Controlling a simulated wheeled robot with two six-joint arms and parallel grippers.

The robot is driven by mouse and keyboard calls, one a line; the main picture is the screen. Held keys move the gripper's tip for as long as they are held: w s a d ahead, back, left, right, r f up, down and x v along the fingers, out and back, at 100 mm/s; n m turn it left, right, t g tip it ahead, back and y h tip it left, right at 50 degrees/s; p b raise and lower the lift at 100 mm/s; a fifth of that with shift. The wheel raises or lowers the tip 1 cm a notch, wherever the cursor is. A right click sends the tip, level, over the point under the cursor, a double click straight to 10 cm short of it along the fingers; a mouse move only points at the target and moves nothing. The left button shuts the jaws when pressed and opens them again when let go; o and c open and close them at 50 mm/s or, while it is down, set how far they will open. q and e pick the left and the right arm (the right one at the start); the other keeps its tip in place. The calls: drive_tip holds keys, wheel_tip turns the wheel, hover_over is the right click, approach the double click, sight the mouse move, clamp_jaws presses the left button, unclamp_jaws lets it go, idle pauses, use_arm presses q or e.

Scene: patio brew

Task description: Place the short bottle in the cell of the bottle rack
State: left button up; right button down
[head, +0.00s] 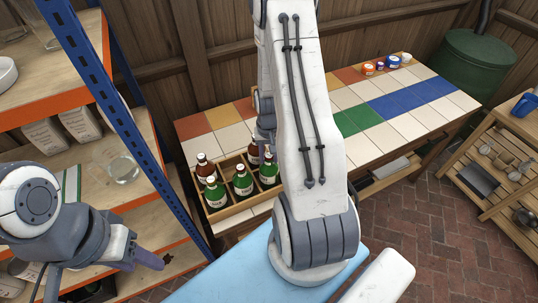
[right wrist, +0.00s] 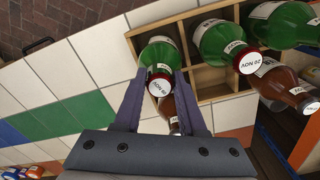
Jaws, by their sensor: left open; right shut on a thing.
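The short bottle is green with a red-and-white cap (right wrist: 160,84). In the right wrist view my right gripper (right wrist: 162,73) is shut on it, a finger on each side. It is upright at a corner cell of the wooden bottle rack (right wrist: 165,19); whether its base rests on the cell floor is hidden. In the head view the rack (head: 234,211) stands on the tiled counter, with the green bottle (head: 268,172) at its near right end. My right gripper (head: 265,128) is partly hidden behind my arm there. My left gripper (head: 140,258) is open and empty, low at the left.
The rack also holds other green bottles (head: 242,181) and brown bottles (head: 205,166), close to the held one. Several small jars (head: 380,65) stand at the counter's far end. The counter's middle tiles are clear. A shelf with a blue post (head: 120,100) stands at left.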

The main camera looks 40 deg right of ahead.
drive_tip(key=shift+c, duration=2.4)
unclamp_jaws()
drive_tip(key=shift+f, duration=0.15)
wheel_tip(320, 180, up, 12)
drive_tip(key=b, duration=0.2)
drive_tip(key=s+a+r+n, duration=0.1)
drive_tip(key=a+r+n, duration=0.25)
drive_tip(key=a, duration=0.65)
drive_tip(key=s+a+r+n, duration=0.2)
drive_tip(key=a+r+n, duration=0.15)
drive_tip(key=a, duration=0.65)
drive_tip(key=s+a+r+n+y, duration=0.1)
drive_tip(key=s+a+r+n, duration=0.1)
drive_tip(key=s+a+n, duration=0.5)
drive_tip(key=s+a, duration=0.4)
drive_tip(key=s, duration=0.2)
drive_tip(key=shift+s+n, duration=0.2)
drive_tip(key=shift+n, duration=0.1)
